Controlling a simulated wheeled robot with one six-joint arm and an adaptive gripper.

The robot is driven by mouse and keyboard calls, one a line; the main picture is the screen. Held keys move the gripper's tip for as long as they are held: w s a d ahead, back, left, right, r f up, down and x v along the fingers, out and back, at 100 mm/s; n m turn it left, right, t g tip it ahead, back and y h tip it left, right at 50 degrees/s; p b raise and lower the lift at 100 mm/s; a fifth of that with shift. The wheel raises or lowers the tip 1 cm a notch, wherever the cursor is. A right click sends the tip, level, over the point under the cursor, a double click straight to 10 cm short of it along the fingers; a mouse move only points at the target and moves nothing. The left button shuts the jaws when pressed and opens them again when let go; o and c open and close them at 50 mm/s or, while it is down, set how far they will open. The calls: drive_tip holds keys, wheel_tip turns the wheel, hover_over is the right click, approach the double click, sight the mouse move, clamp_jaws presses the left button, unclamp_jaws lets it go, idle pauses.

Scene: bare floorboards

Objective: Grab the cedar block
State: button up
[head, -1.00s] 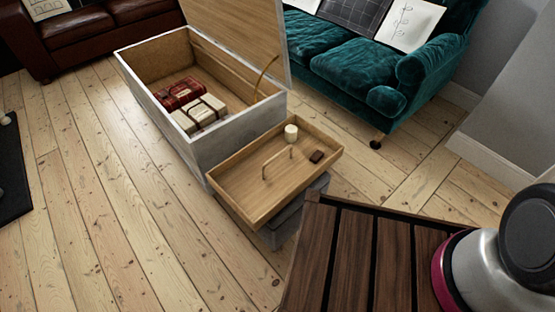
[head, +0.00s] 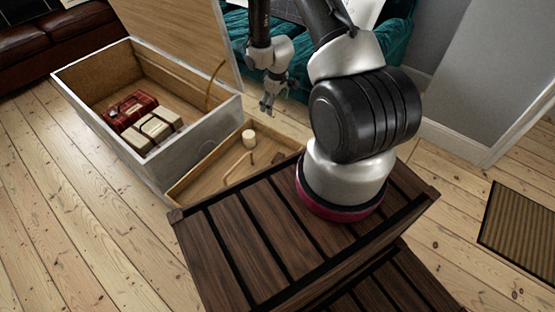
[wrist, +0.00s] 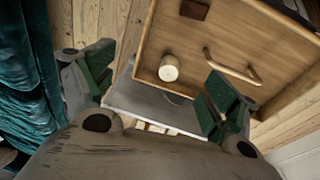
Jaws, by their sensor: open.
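The cedar block appears to be the small dark brown block (head: 279,157) in the shallow wooden tray (head: 189,186). In the wrist view the block (wrist: 194,9) lies at the top, near the tray's side wall (wrist: 147,35). My gripper (head: 268,106) is open and empty, above the tray area in the head view. In the wrist view its green-padded fingers (wrist: 160,82) are spread apart, with the block beyond them. A cream cylinder (head: 249,138) stands in the tray; it also shows between the fingers in the wrist view (wrist: 168,69).
The tray has an arched wooden handle (wrist: 232,67). An open grey-white chest (head: 190,138) stands beside it, holding a red bundle (head: 130,109) and a cream bundle (head: 152,130). Its lid (head: 180,30) stands raised. A teal sofa (head: 398,35) is behind. Floorboards on the left are clear.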

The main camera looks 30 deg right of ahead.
drive_tip(key=n+y, duration=0.1)
approach(278, 156)
drive_tip(key=shift+s+a+f+g, duration=0.1)
drive_tip(key=shift+a+f+g, duration=0.2)
drive_tip(key=shift+f, duration=0.2)
drive_tip(key=f, duration=0.8)
drive_tip(key=shift+w+a, duration=0.25)
drive_tip(key=shift+w, duration=0.15)
drive_tip(key=shift+r, duration=0.1)
drive_tip(key=c, duration=0.9)
